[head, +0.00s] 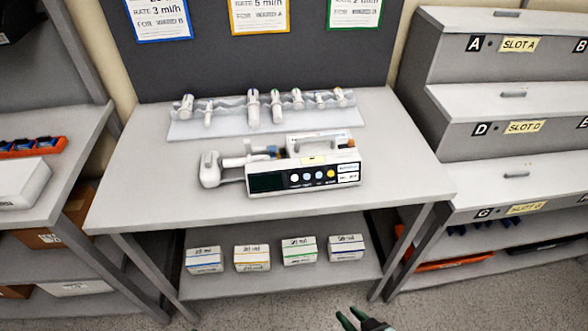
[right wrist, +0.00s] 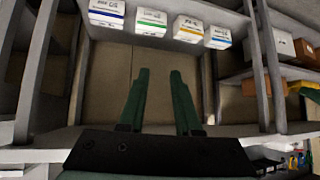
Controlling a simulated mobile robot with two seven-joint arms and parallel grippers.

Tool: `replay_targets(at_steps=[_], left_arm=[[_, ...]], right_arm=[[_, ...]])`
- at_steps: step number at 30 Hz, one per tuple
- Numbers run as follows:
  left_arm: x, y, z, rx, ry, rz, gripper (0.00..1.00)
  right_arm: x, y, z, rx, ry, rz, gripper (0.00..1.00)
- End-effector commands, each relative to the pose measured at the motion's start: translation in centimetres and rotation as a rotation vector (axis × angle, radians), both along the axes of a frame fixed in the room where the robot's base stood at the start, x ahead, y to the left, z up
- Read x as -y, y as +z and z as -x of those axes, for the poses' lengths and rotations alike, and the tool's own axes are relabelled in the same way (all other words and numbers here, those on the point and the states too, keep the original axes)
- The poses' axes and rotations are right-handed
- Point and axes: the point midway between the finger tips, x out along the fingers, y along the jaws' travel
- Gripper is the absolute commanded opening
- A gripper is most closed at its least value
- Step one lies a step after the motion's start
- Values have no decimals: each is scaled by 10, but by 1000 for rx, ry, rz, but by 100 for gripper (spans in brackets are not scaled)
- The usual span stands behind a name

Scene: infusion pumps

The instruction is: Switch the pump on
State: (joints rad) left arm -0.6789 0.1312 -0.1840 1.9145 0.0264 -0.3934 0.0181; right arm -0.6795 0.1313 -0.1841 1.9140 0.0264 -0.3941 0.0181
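The infusion pump (head: 302,176) lies on the grey table, with a dark screen (head: 268,182) at its front left and a row of round buttons (head: 313,176) beside it. The rightmost button is yellow, the others pale. A syringe-like part (head: 212,170) sticks out to its left. My right gripper (head: 347,318) is at the bottom edge of the head view, below and in front of the table, far from the pump. In the right wrist view its two green fingers (right wrist: 162,92) are apart with nothing between them. My left gripper is not in view.
A rack of several syringes (head: 262,110) stands behind the pump on the table (head: 140,190). Small boxes (head: 252,258) sit on the shelf below. A slotted shelf unit (head: 470,100) stands at right, another shelf (head: 45,195) at left. The table front is clear.

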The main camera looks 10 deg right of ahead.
Motion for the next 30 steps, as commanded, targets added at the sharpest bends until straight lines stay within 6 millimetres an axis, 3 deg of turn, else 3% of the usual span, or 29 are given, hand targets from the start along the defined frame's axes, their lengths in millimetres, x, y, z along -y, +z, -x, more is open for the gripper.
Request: replay_targets(at_steps=[1,8,30], left_arm=[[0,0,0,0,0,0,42],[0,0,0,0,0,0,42],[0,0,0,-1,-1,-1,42]], right_arm=[[0,0,0,0,0,0,26],[0,0,0,0,0,0,0],[0,0,0,1,0,0,0]])
